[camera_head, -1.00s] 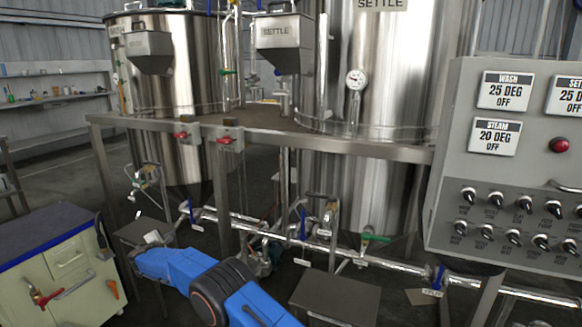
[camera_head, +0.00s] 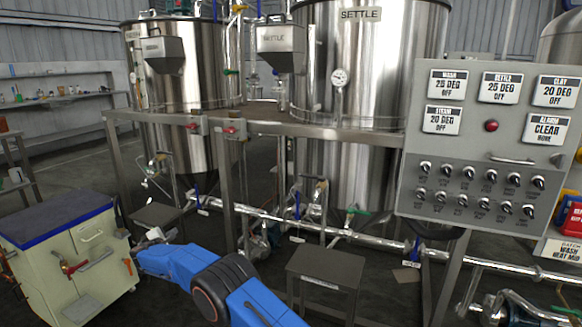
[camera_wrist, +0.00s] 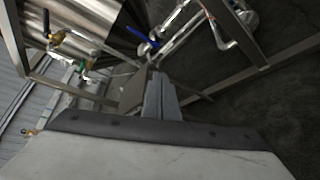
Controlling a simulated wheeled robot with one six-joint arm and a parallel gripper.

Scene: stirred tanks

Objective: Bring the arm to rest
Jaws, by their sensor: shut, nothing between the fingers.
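My blue arm (camera_head: 205,275) reaches from the bottom of the head view toward the left, low in front of the tank frame. My gripper shows in the wrist view as two grey fingers (camera_wrist: 160,98) pressed together with nothing between them. In the head view its end (camera_head: 152,236) is small and pale, near a low dark stool (camera_head: 158,214). The fingers appear in front of a dark flat top in the wrist view; I cannot tell whether they touch it.
A cream cabinet with a blue top (camera_head: 50,237) stands left of my arm. A dark step stool (camera_head: 325,266) stands to its right. Steel tanks (camera_head: 375,60), a pipe run (camera_head: 300,228) and a control panel (camera_head: 485,150) lie beyond. Open floor shows between the cabinet and wall shelves.

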